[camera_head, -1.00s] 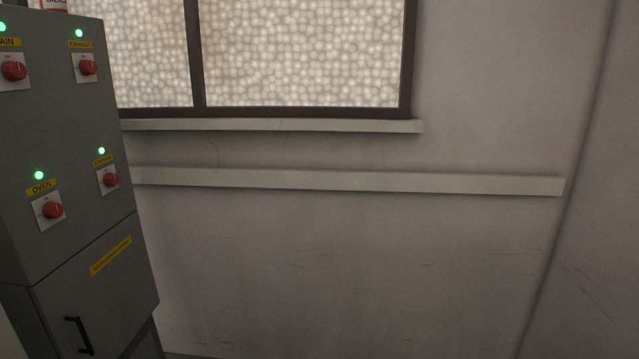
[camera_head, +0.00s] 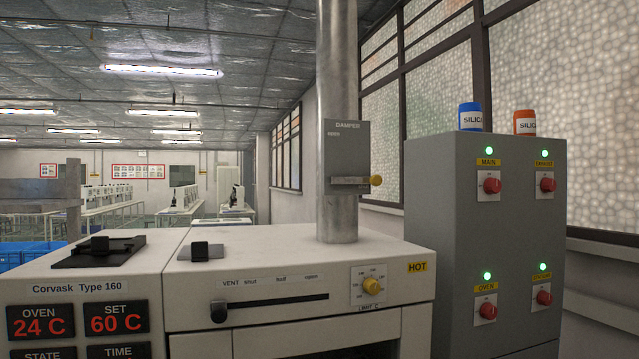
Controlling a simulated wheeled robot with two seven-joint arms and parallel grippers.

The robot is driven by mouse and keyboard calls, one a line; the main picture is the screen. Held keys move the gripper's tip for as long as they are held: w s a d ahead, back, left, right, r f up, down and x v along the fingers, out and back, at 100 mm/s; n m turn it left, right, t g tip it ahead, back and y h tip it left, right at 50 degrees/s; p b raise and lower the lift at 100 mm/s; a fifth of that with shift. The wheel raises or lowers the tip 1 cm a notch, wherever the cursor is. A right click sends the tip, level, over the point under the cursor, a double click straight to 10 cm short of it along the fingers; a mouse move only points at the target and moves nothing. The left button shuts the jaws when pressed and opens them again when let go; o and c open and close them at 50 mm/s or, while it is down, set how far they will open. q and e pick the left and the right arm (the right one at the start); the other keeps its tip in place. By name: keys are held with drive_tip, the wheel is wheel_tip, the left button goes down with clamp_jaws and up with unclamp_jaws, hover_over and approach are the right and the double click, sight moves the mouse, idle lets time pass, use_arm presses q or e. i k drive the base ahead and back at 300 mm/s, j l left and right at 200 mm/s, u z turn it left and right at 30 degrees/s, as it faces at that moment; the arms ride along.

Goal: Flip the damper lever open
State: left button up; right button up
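The damper plate (camera_head: 347,150) is a grey panel labelled "DAMPER" on the upright metal duct (camera_head: 337,70) above the oven. The word "open" is printed near its upper left. The damper lever (camera_head: 350,182) is a short bar with a yellow knob (camera_head: 376,180) at its right end. It lies about level near the bottom of the plate, below the "open" mark. Neither of my grippers is in the view.
The oven (camera_head: 300,250) stands below the duct, with a vent slider (camera_head: 219,312) at the "shut" end and a yellow dial (camera_head: 373,286). Its display reads 24 C, set 60 C. A grey cabinet (camera_head: 420,200) with red switches, green lamps and two silica jars on top stands at right.

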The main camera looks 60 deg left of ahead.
sight(377, 180)
drive_tip(key=u, duration=1.7)
